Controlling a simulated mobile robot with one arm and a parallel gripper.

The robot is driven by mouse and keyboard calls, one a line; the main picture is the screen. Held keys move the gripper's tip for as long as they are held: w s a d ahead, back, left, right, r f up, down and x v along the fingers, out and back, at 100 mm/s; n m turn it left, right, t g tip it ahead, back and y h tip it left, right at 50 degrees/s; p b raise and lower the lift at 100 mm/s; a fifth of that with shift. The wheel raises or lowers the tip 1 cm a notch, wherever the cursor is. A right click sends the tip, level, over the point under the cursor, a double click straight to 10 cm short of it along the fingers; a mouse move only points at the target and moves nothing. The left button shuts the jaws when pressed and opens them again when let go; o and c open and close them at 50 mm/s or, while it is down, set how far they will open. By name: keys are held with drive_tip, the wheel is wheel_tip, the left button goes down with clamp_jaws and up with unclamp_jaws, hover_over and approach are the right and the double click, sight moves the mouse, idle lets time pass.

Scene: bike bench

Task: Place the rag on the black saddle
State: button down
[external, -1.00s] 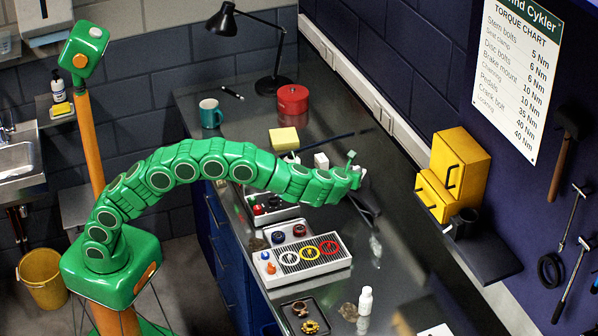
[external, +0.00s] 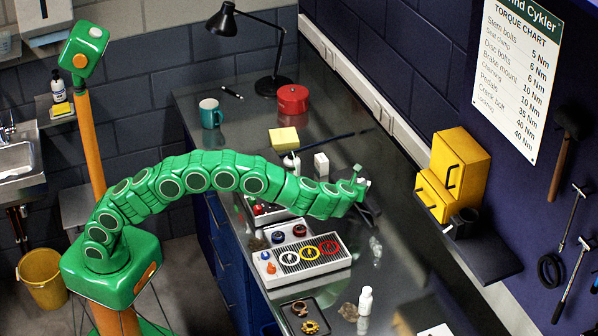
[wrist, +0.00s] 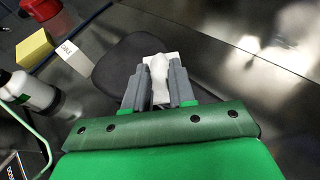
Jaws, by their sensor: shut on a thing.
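My gripper (wrist: 160,88) is shut on the white rag (wrist: 158,68), which is bunched between its grey fingers in the wrist view. The black saddle (wrist: 112,68) is a dark rounded shape behind and below the fingers. The rag overlaps the saddle in the picture; I cannot tell whether they touch. In the external view my gripper (external: 360,186) is over the bench at the arm's end, and the saddle there is mostly hidden behind it.
A white bottle (wrist: 34,92), a white box (wrist: 74,56) and a yellow sponge (wrist: 34,48) stand left of the saddle in the wrist view. A parts tray (external: 310,265) lies in front of the arm. Bench right of the saddle is largely clear.

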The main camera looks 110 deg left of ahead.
drive_tip(key=shift+f, duration=0.15)
drive_tip(key=c, duration=0.9)
unclamp_jaws()
drive_tip(key=shift+c, duration=0.2)
drive_tip(key=shift+d+r, duration=0.1)
drive_tip(key=shift+r, duration=0.1)
drive_tip(key=v, duration=1.1)
drive_tip(key=shift+d, duration=0.4)
drive_tip(key=shift+r, duration=0.1)
